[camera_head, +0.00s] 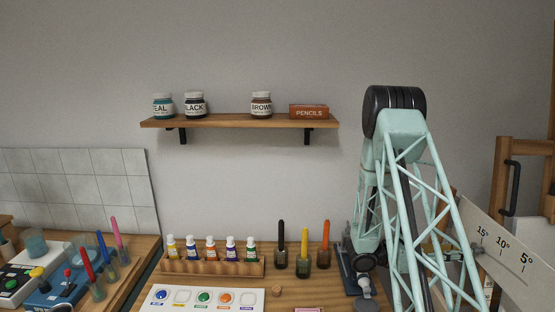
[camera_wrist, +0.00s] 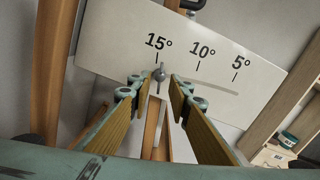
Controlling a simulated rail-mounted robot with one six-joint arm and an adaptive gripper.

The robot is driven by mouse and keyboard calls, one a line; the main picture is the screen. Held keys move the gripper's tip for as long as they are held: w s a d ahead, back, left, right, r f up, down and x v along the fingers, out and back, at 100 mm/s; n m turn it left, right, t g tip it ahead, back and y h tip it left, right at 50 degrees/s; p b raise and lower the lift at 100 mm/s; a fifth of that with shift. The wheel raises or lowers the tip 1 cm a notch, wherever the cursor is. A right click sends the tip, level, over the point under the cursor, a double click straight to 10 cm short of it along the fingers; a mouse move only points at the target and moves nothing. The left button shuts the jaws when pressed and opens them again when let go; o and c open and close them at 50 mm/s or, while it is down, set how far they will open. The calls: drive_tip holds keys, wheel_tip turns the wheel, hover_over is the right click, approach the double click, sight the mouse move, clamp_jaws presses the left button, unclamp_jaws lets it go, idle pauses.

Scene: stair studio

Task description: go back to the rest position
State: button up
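My gripper (camera_wrist: 158,82) fills the lower middle of the wrist view, with its two fingers spread apart. A small grey knob (camera_wrist: 160,74) shows between the fingertips, with a gap on each side. The knob sits on a white angle panel (camera_wrist: 110,45), just below its 15° mark. Whether the fingertips reach past the knob I cannot tell. In the head view my pale green lattice arm stands at the right and reaches toward the same angle panel (camera_head: 515,262). It hides most of the gripper there.
A wall shelf (camera_head: 225,122) holds paint jars and a pencil box (camera_head: 308,111). On the bench below stand a rack (camera_head: 210,266) of small bottles, a palette card (camera_head: 250,301) and several markers in jars. A wooden frame with a dark handle (camera_head: 511,187) stands at far right.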

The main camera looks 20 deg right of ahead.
drive_tip(key=shift+x, duration=1.25)
drive_tip(key=shift+c, duration=0.7)
drive_tip(key=c, duration=0.4)
drive_tip(key=shift+o, duration=0.2)
drive_tip(key=shift+n+p, duration=2.7)
drive_tip(key=shift+p, duration=0.45)
drive_tip(key=shift+r+n+p, duration=0.1)
drive_tip(key=shift+n+p, duration=1.65)
drive_tip(key=shift+n, duration=0.05)
drive_tip(key=shift+n+p, duration=1.05)
drive_tip(key=shift+n, duration=0.15)
drive_tip(key=o, duration=0.5)
